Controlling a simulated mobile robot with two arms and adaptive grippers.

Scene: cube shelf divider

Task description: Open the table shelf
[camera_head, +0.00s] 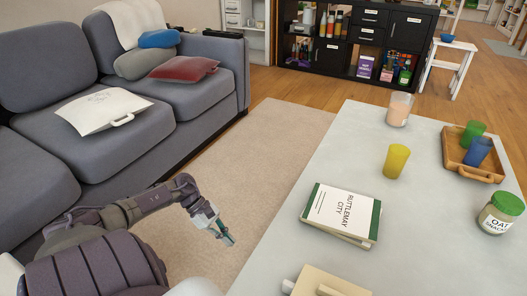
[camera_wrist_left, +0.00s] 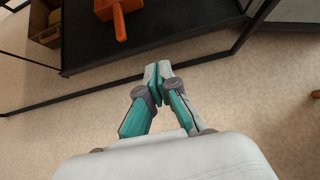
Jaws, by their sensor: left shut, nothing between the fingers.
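The table (camera_head: 300,262) has a pale grey-white top and fills the right side of the head view; its side and anything beneath are hidden there. My left gripper (camera_head: 229,239) is beside the table's left edge, over the rug, its fingers pointing down and right. In the left wrist view the left gripper (camera_wrist_left: 159,74) is shut and empty. Its fingertips are near a dark panel (camera_wrist_left: 165,45) with a thin black frame. I cannot tell whether they touch it. An orange object with a handle (camera_wrist_left: 118,14) lies on the panel. My right gripper is not in view.
On the table are a book (camera_head: 340,212), a yellow cup (camera_head: 396,161), a candle glass (camera_head: 399,109), a wooden tray (camera_head: 452,157) with cups and a jar (camera_head: 500,214). A grey sofa (camera_head: 90,155) stands left. Rug (camera_head: 270,140) lies clear between.

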